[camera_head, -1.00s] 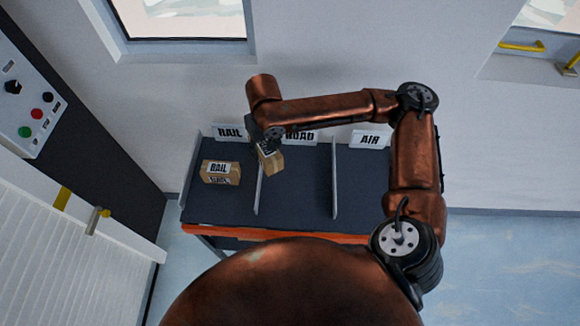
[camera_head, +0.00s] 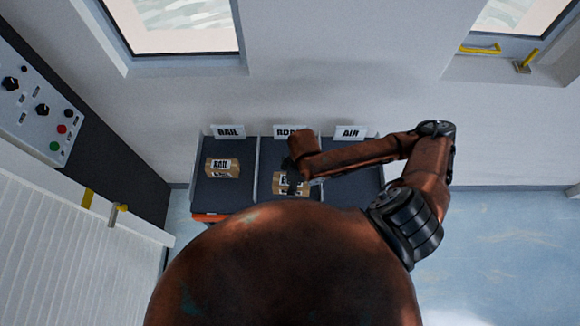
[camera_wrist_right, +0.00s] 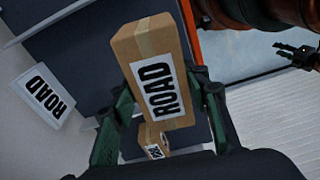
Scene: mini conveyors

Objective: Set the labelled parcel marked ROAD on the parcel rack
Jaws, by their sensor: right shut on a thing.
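The ROAD parcel (camera_wrist_right: 158,70) is a brown box with tape and a white label. My right gripper (camera_wrist_right: 160,100) is shut on it, with green fingers on both sides. In the head view the parcel (camera_head: 291,187) is in or just over the middle compartment of the parcel rack (camera_head: 258,200), under the ROAD sign (camera_head: 287,131). My right gripper (camera_head: 292,180) partly covers it there. I cannot tell whether its underside touches the rack floor. My left gripper (camera_wrist_right: 290,53) shows small at the right of the right wrist view, its fingers apart and empty.
The RAIL parcel (camera_head: 222,167) sits in the left compartment, under the RAIL sign (camera_head: 229,131). The right compartment, under the AIR sign (camera_head: 350,132), shows no parcel, though my arm covers part of it. Thin upright dividers separate the compartments. A control panel (camera_head: 35,110) is at the left.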

